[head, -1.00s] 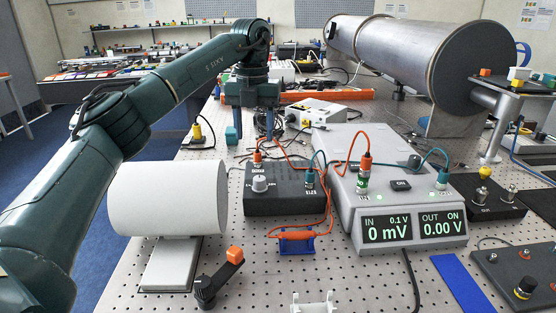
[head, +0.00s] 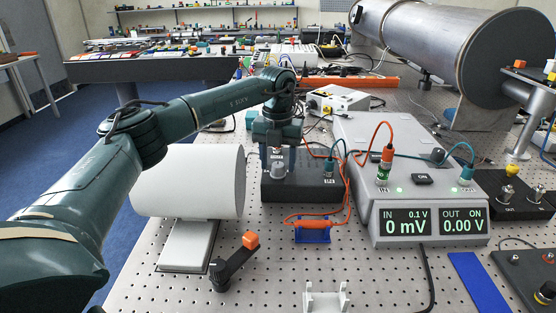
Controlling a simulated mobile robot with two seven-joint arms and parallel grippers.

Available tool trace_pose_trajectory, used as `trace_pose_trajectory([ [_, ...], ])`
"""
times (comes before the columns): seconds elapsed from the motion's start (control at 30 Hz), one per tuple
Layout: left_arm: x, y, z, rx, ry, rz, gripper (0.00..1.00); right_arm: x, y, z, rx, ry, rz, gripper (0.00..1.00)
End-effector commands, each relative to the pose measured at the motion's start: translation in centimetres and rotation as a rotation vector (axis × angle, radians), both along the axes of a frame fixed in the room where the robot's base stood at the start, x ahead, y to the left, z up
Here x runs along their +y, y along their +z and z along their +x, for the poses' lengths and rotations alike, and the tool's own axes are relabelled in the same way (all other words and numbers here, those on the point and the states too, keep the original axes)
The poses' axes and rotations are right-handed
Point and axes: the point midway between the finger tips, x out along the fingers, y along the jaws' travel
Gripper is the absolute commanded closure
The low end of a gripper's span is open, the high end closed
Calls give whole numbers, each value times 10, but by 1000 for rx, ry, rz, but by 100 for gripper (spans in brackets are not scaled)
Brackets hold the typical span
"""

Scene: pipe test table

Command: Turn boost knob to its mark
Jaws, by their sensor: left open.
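My left gripper (head: 278,150) points down over the back of a small dark box (head: 315,188), with its fingers apart. A grey knob (head: 278,168) stands on this box, just in front of the fingers in the picture; I cannot tell whether they touch it. The labels are too small to read, so I cannot tell which knob is the boost knob, and I see no clear mark. The unit's displays read 0 mV and 0.00 V. My right gripper is not in view.
Orange and teal cables rise around the box and the unit. A black crank with an orange handle (head: 250,240) and a blue cable holder (head: 312,230) are in front. A large metal pipe (head: 430,50) lies behind.

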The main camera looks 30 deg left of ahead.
Motion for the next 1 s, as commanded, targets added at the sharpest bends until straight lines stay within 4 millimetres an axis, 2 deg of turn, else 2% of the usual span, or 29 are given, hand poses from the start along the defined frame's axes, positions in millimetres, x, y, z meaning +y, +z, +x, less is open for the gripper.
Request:
trace_pose_trajectory([
  [0.33,0,-4,0,0,0,0,48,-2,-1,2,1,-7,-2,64],
  [0.87,0,-4,0,0,0,0,91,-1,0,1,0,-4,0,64],
  [1.0,0,-4,0,0,3,0,92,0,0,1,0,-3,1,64],
])
